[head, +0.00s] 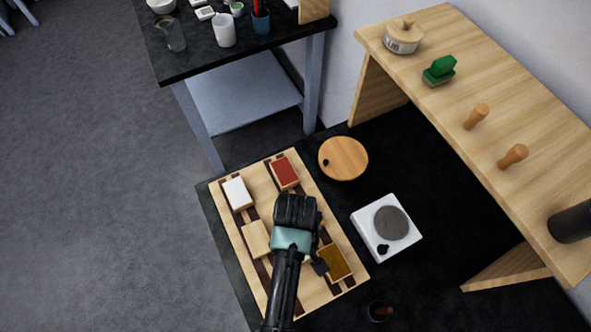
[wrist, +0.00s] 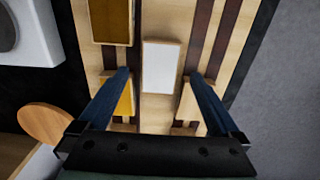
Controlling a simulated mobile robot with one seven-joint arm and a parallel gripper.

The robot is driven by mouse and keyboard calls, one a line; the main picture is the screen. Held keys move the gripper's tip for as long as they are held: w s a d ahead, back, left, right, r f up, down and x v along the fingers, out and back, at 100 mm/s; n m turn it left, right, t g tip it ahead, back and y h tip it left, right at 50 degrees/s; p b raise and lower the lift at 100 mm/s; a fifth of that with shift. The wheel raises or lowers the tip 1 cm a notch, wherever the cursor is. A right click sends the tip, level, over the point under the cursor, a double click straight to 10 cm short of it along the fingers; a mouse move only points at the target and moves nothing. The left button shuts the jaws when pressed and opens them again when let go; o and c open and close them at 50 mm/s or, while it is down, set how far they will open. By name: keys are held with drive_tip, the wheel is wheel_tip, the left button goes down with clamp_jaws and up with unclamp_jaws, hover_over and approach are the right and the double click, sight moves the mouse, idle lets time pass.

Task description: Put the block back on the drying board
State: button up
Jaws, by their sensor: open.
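The drying board (head: 305,300) is pale wood with dark strips and lies on the black surface, under my gripper. My gripper (wrist: 160,76) is open and points down at it; in the head view my arm hides the fingers. In the wrist view a white-topped block (wrist: 161,68) shows between and below the fingertips, over the pale middle strip. No finger visibly touches it; its height above the board is unclear. A brown block (head: 334,262), a red block (head: 285,171), another white block (head: 238,193) and a plain block (head: 257,238) sit on the board.
A yellow block (wrist: 125,100) is partly behind the left finger. A white hot plate (head: 404,244) and a round wooden lid or disc (head: 343,158) are right of the board. A wooden shelf (head: 420,62) stands at right. A dark side table (head: 198,55) is at the back.

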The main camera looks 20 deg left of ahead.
wheel_tip(320, 180, up, 7)
drive_tip(key=shift+r, duration=0.2)
drive_tip(key=w+r+m+t+y, duration=0.25)
drive_tip(key=w+r+t, duration=0.55)
drive_tip(key=w+r, duration=0.7)
drive_tip(key=w+d+r+m+t, duration=0.1)
drive_tip(key=w+r+t, duration=0.2)
drive_tip(key=r, duration=0.5)
drive_tip(key=w+d+r+m+t, duration=0.1)
drive_tip(key=w+r+m+t, duration=0.15)
drive_tip(key=r, duration=0.65)
drive_tip(key=d+r+m+t+h, duration=0.1)
drive_tip(key=d+r+t, duration=0.15)
drive_tip(key=r, duration=0.55)
drive_tip(key=d+r+t, duration=0.1)
drive_tip(key=r+t, duration=0.2)
drive_tip(key=r, duration=0.4)
drive_tip(key=s+d+r+m+t+h, duration=0.1)
drive_tip(key=s+r+t, duration=0.3)
drive_tip(key=r, duration=0.5)
drive_tip(key=s+d+r+m+t+h, duration=0.1)
drive_tip(key=s+r+t, duration=0.3)
drive_tip(key=s+r, duration=0.4)
wheel_tip(320, 180, up, 3)
drive_tip(key=shift+s+d+f+m, duration=0.2)
drive_tip(key=shift+s+d+m, duration=0.1)
drive_tip(key=shift+d+m, duration=0.45)
